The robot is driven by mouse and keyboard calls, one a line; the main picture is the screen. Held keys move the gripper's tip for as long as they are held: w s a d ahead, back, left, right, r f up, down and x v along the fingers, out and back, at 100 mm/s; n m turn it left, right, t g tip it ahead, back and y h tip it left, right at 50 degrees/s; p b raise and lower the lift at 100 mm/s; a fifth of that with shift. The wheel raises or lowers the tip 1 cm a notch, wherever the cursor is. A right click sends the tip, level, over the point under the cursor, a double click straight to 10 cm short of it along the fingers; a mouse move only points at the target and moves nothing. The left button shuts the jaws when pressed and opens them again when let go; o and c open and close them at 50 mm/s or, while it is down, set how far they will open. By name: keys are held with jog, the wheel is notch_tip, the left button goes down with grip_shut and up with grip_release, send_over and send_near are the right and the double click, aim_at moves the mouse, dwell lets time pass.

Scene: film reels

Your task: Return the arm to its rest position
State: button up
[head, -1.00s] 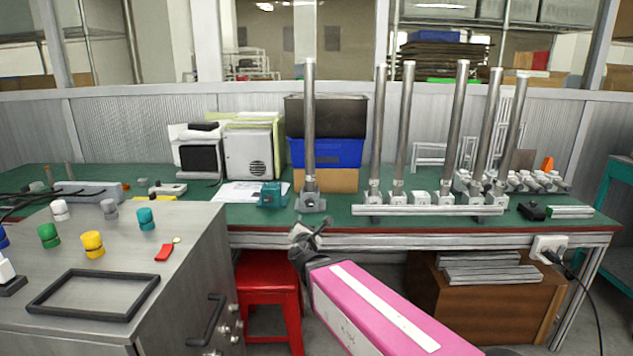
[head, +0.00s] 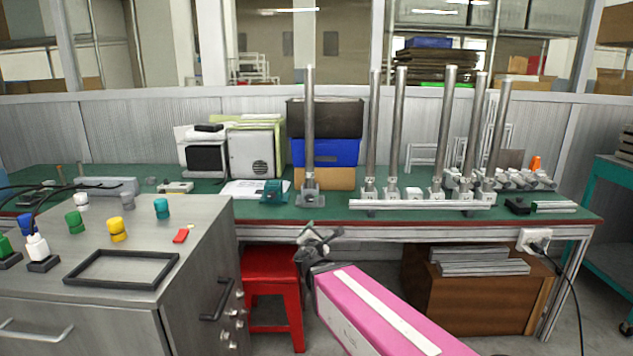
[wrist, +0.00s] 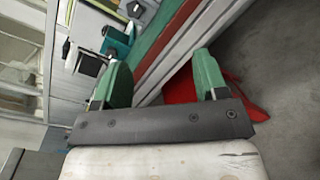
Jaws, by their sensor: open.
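My gripper (head: 318,242) shows in the head view at the end of my pink arm, in front of the green workbench's front edge and above the red stool. In the wrist view my gripper (wrist: 158,80) has its two green fingers spread wide apart with nothing between them. The red stool (head: 270,268) stands on the floor below and left of it. The stool (wrist: 243,105) also shows partly behind the right finger in the wrist view.
A grey cabinet (head: 205,245) with several coloured caps and a black frame (head: 122,268) stands at left. The green workbench (head: 330,208) carries several upright metal posts, boxes and a white machine. A brown cabinet (head: 470,305) stands under the bench.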

jog(key=s+d+f+m+g+h, duration=0.2)
jog(key=d+f+m+g, duration=0.2)
jog(key=d+f+m, duration=0.3)
jog(key=s+d+f+m+g+h, duration=0.25)
jog(key=d+f+m+g, duration=0.2)
jog(key=d+m, duration=0.45)
jog(key=s+d+f+m+g+y, duration=0.3)
jog(key=s+f+m+g+y, duration=0.4)
jog(key=s+f+m+g, duration=0.1)
jog(key=shift+s+f+m+g, duration=0.35)
jog(key=shift+s+f+m, duration=0.3)
jog(key=shift+m, duration=0.15)
